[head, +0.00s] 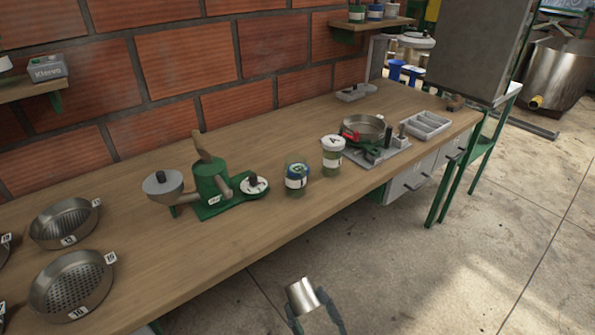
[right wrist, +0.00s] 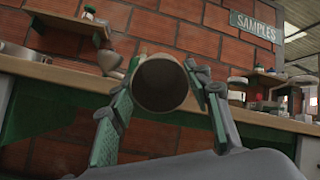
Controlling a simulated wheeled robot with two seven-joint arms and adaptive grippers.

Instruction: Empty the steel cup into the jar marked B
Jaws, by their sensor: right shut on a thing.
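The steel cup (head: 301,296) is held off the table's front edge, above the floor, tilted in the head view. My right gripper (head: 316,307) is shut on it, with a finger on either side. In the right wrist view, the cup's dark round end (right wrist: 161,83) faces the camera between the fingers (right wrist: 160,95); its contents cannot be made out. A glass jar (head: 297,179) with a blue-green top and a white label stands near the table's front edge; its letter is too small to read surely. Another jar (head: 333,158), with a white lid marked A, stands to its right. My left gripper is out of view.
A green hand-cranked device (head: 207,185) stands left of the jars. Numbered sieves (head: 72,280) lie at the left of the wooden table (head: 150,245). A pan (head: 363,127) and a grey tray (head: 426,123) are at the right. Air between cup and table is clear.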

